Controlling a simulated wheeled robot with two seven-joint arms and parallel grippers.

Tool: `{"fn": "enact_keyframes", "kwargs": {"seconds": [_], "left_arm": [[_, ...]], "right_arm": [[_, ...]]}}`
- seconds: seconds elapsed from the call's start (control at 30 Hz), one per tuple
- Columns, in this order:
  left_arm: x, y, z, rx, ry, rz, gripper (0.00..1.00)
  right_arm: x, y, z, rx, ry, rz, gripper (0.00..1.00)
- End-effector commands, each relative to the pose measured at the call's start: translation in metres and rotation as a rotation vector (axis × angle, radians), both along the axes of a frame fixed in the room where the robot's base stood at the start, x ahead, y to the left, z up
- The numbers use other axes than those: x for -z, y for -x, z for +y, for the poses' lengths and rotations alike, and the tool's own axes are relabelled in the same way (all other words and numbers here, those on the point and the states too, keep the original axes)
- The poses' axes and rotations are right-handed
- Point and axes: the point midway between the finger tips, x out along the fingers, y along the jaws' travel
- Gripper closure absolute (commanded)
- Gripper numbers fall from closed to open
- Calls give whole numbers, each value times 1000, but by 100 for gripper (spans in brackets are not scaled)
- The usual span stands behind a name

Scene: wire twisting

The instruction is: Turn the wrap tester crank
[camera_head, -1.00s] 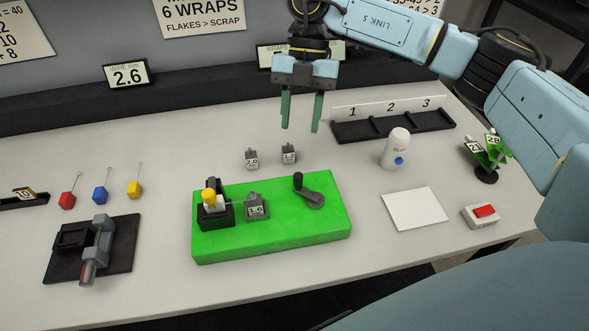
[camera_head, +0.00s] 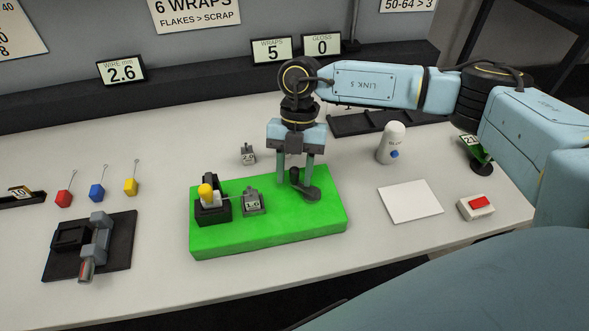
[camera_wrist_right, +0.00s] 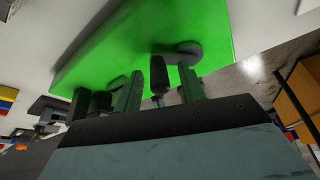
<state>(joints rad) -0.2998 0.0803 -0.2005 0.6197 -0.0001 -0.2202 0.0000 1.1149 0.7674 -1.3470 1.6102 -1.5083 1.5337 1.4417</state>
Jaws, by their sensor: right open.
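The wrap tester is a bright green base (camera_head: 270,238) on the table in the head view. Its dark crank (camera_head: 308,192) sits on the right part, with an upright black handle (camera_head: 294,176). A grey block marked 1.6 (camera_head: 252,203) and a black holder with a yellow-topped piece (camera_head: 206,194) are on the left part. My left gripper is not in view.
A grey block marked 2.0 (camera_head: 247,154) stands behind the base. A white bottle (camera_head: 391,143), a white sheet (camera_head: 410,201) and a red-button box (camera_head: 477,206) are to the right. A black fixture (camera_head: 92,246) is at left. Displays read WRAPS 5 (camera_head: 272,50) and GLOSS 0 (camera_head: 321,46).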

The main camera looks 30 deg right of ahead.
Motion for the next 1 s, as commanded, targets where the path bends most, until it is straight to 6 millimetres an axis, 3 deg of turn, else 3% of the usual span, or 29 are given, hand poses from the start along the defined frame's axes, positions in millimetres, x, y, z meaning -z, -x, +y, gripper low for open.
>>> {"fn": "enact_keyframes", "kwargs": {"seconds": [0.2,0.5,1.0], "left_arm": [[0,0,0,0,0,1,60],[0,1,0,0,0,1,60],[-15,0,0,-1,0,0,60]], "right_arm": [[0,0,0,-1,0,0,60],[0,0,0,-1,0,0,99],[-3,-2,-6,122,0,2,100]]}}
